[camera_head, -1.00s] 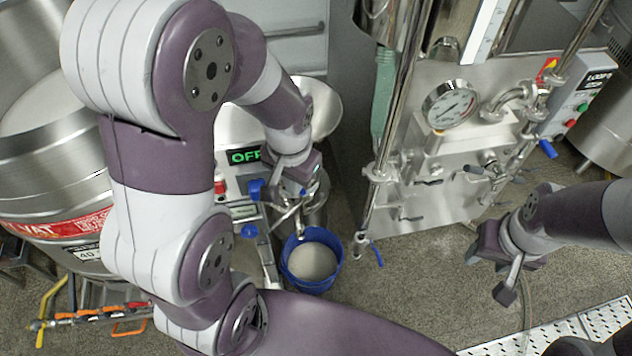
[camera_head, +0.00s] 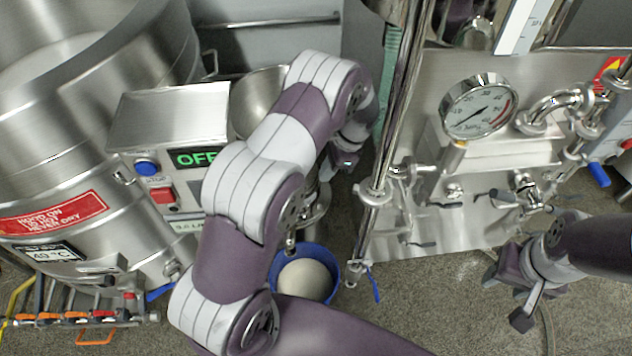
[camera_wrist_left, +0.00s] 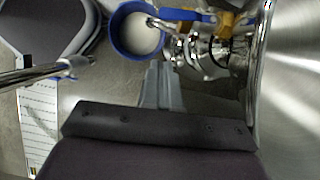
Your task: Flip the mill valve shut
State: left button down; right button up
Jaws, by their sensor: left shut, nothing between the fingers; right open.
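The mill shows in the head view as a control box (camera_head: 163,118) with a green OFF display (camera_head: 197,157) and a steel hopper (camera_head: 258,100). My left arm hides its outlet there. In the left wrist view, a blue lever (camera_wrist_left: 185,14) lies across the top beside steel fittings (camera_wrist_left: 192,52), near the bucket rim; which valve it belongs to is not certain. My left gripper (camera_head: 347,160) is beside the hopper. Its fingers (camera_wrist_left: 160,85) are shut and empty, apart from the lever. My right gripper (camera_head: 503,298) is open and empty over the floor.
A blue bucket (camera_head: 335,270) of pale liquid stands on the floor below my left arm. A steel panel with a pressure gauge (camera_head: 478,106) and pipes stands right of it. A steel vat (camera_head: 60,150) stands at left.

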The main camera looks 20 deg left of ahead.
pick_arm(q)
jog(key=s+a+b+x, duration=0.1)
jog(key=x, duration=1)
jog(key=shift+a, duration=0.2)
